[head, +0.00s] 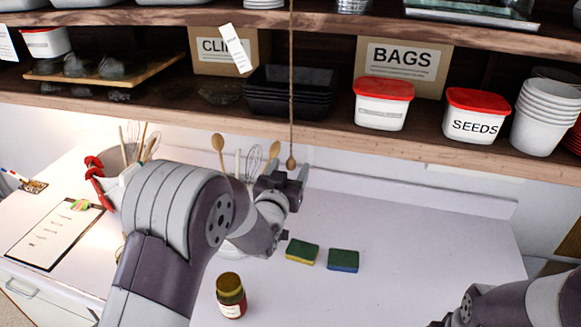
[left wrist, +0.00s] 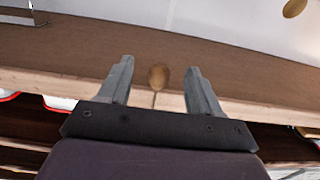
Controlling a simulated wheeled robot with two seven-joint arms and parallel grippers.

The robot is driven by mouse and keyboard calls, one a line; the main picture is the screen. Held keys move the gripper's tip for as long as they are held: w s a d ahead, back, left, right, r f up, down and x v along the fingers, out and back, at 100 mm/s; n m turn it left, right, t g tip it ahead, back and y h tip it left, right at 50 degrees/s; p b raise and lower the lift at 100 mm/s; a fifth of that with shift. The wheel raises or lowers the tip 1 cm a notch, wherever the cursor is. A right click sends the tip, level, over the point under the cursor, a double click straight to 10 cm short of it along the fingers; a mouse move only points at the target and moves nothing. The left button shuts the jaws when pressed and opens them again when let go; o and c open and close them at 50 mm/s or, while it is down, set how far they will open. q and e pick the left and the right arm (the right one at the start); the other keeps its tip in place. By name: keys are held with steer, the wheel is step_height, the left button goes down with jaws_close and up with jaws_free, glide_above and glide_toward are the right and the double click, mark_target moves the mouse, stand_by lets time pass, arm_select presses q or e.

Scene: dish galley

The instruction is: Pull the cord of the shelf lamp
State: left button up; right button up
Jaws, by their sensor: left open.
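The lamp cord (head: 291,75) hangs down in front of the shelves and ends in a wooden bead (head: 291,163) just below the lower shelf edge. My left gripper (head: 286,177) is open and empty, right by the bead in the head view. In the left wrist view the bead (left wrist: 158,76) shows between the two open fingers (left wrist: 157,72), apart from both, with a short piece of cord (left wrist: 154,98) beside it. The lamp itself is not seen. Only part of my right arm shows at the bottom right; its gripper is out of view.
The lower shelf (head: 215,113) holds black trays (head: 290,98), red-lidded tubs (head: 383,105), white cups (head: 545,115) and boxes. Below on the counter are utensils (head: 218,143), two sponges (head: 302,251), a jar (head: 231,297) and a clipboard (head: 50,240). The counter's right part is clear.

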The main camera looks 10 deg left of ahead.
stand_by(0.3)
arm_select(q)
steer(key=shift+s, duration=0.4)
steer(key=s+b, duration=0.1)
steer(key=s, duration=0.6)
steer(key=shift+a, duration=0.15)
steer(key=shift+s, duration=0.1)
steer(key=s+f+g+b, duration=0.1)
steer(key=s+f+g, duration=0.4)
steer(key=f, duration=0.3)
steer(key=s+f+g, duration=0.4)
steer(key=f+g, duration=0.1)
steer(key=f, duration=0.2)
steer(key=s+a+f+g+b, duration=0.2)
steer(key=s+g, duration=0.4)
steer(key=s, duration=0.6)
steer(key=shift+f+g+y+b, duration=0.3)
steer(key=shift+f+g+b, duration=0.1)
steer(key=shift+f, duration=0.3)
